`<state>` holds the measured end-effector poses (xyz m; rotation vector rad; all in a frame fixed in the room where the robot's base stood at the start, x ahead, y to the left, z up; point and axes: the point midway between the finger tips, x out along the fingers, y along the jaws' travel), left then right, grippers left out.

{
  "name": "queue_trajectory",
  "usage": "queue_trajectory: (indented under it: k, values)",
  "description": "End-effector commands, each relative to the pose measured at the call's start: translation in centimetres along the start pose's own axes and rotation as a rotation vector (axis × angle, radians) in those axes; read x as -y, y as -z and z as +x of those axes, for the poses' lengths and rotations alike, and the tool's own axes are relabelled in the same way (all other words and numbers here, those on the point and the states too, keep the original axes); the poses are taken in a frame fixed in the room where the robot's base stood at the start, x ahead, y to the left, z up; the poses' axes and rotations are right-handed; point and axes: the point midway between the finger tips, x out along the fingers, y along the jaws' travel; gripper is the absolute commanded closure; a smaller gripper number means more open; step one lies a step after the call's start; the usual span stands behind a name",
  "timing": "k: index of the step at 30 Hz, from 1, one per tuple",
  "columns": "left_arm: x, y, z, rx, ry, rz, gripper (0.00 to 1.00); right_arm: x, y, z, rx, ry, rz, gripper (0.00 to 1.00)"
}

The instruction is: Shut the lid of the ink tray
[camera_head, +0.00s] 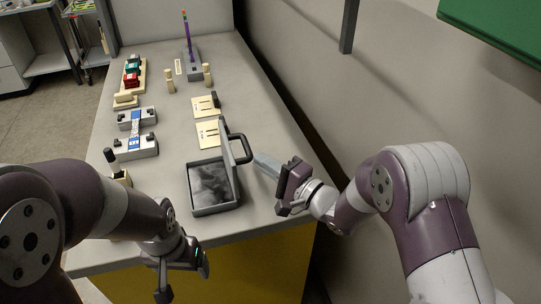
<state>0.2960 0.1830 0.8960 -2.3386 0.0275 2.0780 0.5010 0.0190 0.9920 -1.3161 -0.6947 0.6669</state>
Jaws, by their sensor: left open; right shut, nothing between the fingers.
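The ink tray (212,209) is a shallow grey box with a dark smudged inside, near the front of the table. Its lid (228,166) stands raised, seen nearly edge-on, along the tray's right side, with a dark loop handle (247,149) sticking out to the right. My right gripper (257,162) is shut and empty, its fingertips just right of the lid and close below the handle; I cannot tell whether they touch. My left gripper (182,291) is open and empty, in front of the table's front edge, below and left of the tray.
A dark-handled stamp or roller (110,158) stands left of the tray. Pale cards (206,133) lie behind it. A grey fixture with a blue-white strip (136,125), coloured blocks (132,78) and a purple rod on a stand (188,45) are further back. A wall runs along the right.

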Motion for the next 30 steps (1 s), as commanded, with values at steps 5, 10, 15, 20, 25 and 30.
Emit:
queue_trajectory:
  k: [5,10,15,20,25,30]
  values:
    - [0.0,0.5,-4.0,0.0,0.0,0.0,0.17,1.9,-1.6,1.0,0.003,-0.091,-0.138,1.0]
    - [0.0,0.8,-6.3,0.0,0.0,0.0,0.17,2.4,-2.9,1.9,0.004,-0.178,-0.275,1.0]
    - [0.0,1.0,-8.0,0.0,0.0,0.0,0.17,2.6,-4.3,2.8,0.004,-0.265,-0.411,1.0]
    - [0.0,1.1,-9.0,0.0,0.0,0.0,0.17,2.3,-5.7,3.6,0.005,-0.349,-0.537,1.0]
    - [0.0,1.1,-9.3,0.0,0.0,0.0,0.17,1.9,-7.1,4.6,0.005,-0.435,-0.673,1.0]
    - [0.0,1.1,-8.8,0.0,0.0,0.0,0.17,1.1,-8.5,5.4,0.004,-0.522,-0.805,1.0]
